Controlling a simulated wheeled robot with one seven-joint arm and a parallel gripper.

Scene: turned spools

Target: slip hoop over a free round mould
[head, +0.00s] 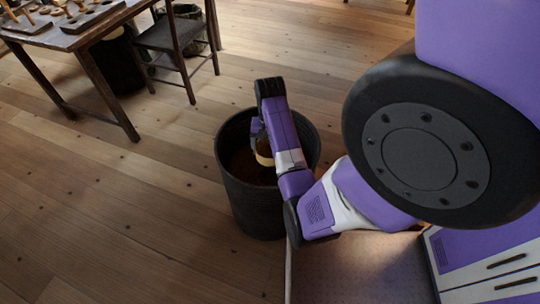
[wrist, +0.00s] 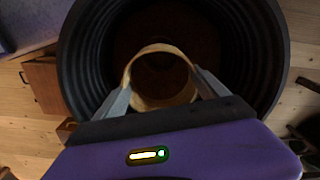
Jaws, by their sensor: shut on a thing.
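My gripper (wrist: 161,88) is shut on a pale wooden hoop (wrist: 160,103), with one finger on each side of it in the wrist view. The hoop also shows in the head view (head: 264,153), partly hidden by my arm. The hoop is over the mouth of a dark bin (head: 257,205), whose ribbed inner wall rings it in the wrist view (wrist: 85,60). I cannot tell exactly how high the hoop is against the rim. No round mould can be made out for certain in either view.
A wooden table (head: 92,30) at the top left bears boards and small turned pieces, too small to tell apart. A dark chair (head: 172,37) stands beside it, with another dark bin (head: 118,63) behind. The plank floor (head: 110,220) between table and near bin is clear.

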